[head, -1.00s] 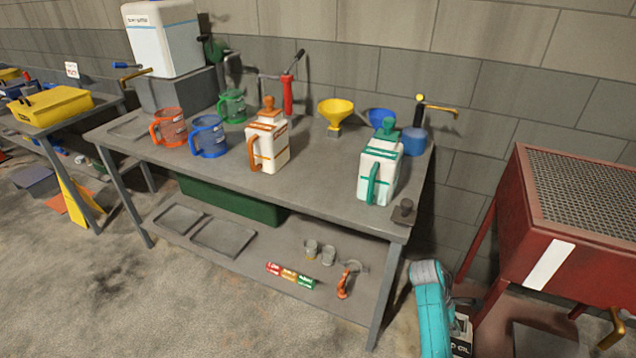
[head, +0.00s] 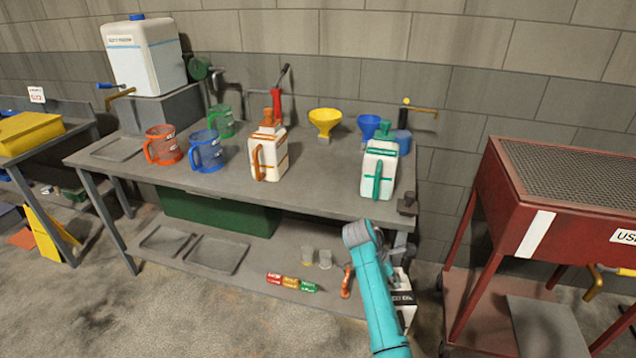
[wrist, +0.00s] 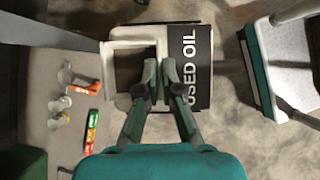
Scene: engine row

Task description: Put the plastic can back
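The plastic can is white with a black "USED OIL" label (wrist: 190,68). In the head view the can (head: 403,305) shows partly behind my teal arm, at the right end of the workbench. In the wrist view it has a square open white frame on its left side. My gripper (wrist: 164,72) has its two dark green fingers close together over the middle of the can, apparently shut on its handle; the exact contact is hidden. In the head view my arm covers the gripper.
The workbench (head: 320,185) holds two white jugs, several mugs and funnels. Its lower shelf (head: 262,290), with small cups and coloured tubes, is close left of the can. A red cart (head: 500,240) with a mesh top stands right. Open concrete floor lies in front.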

